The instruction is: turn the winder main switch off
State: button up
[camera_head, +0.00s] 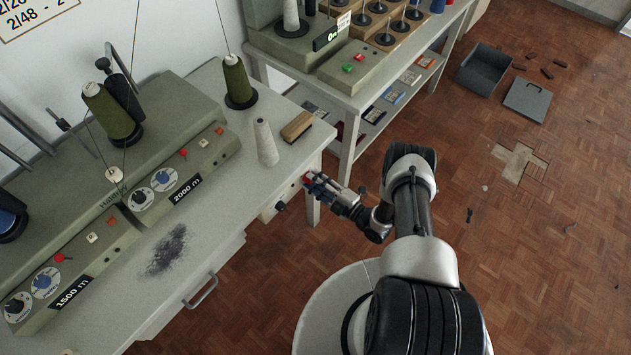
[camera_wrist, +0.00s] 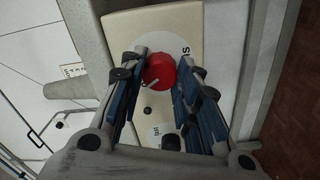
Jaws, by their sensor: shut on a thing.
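The main switch is a red rotary knob (camera_wrist: 160,71) on a cream box (camera_wrist: 177,22) at the end of the winder table. It has a white pointer line slanting toward the lower left in the wrist view. In the head view a bit of the red knob (camera_head: 306,178) shows at my fingertips. My gripper (camera_head: 312,182) reaches it from the right. In the wrist view my gripper (camera_wrist: 164,66) has its blue-padded fingers on either side of the knob, shut on it. Lettering beside the knob is partly hidden by a finger.
The winder (camera_head: 170,150) with green thread cones stands on the table (camera_head: 215,215). A dark knob (camera_head: 281,206) sits below the switch. A second bench (camera_head: 350,95) stands behind; floor at right is mostly open.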

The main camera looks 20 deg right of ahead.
jog(key=shift+n, duration=1.1)
jog(key=o, duration=1.1)
jog(key=v, duration=1.2)
